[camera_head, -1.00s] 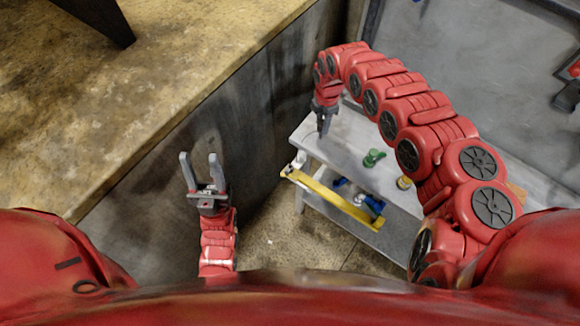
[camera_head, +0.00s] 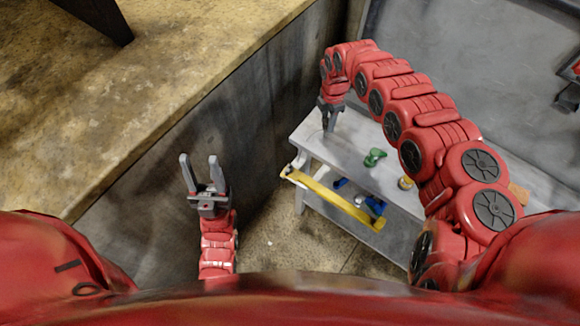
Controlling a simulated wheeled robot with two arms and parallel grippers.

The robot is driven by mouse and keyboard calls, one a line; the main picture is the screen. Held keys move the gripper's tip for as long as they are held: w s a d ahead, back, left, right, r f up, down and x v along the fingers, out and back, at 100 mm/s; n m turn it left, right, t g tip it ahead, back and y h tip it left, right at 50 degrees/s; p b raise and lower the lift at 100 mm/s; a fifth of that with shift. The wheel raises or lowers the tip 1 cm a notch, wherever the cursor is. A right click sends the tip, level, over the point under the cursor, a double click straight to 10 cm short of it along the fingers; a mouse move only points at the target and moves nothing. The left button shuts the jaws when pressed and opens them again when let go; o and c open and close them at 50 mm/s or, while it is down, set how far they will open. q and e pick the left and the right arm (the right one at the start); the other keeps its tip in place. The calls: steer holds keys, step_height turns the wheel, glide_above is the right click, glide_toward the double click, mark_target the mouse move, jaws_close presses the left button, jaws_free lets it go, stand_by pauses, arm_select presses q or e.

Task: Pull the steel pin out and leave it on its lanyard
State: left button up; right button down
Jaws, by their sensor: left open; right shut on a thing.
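The steel pin and its lanyard cannot be made out in the head view. My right gripper (camera_head: 329,121) points down at the far left end of the grey bench. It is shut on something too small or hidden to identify. My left gripper (camera_head: 200,172) is open and empty, its two fingers pointing up the picture beside the dark wall panel, well apart from the bench.
The grey bench (camera_head: 350,150) bears a green object (camera_head: 374,157) and a small yellow object (camera_head: 405,183). A yellow bar (camera_head: 330,198) runs along its front, with blue items (camera_head: 375,206) below. A stained counter (camera_head: 150,90) fills the upper left.

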steer(key=shift+f, duration=0.25)
steer(key=shift+c, duration=2.2)
jaws_free()
steer(key=shift+r, duration=0.1)
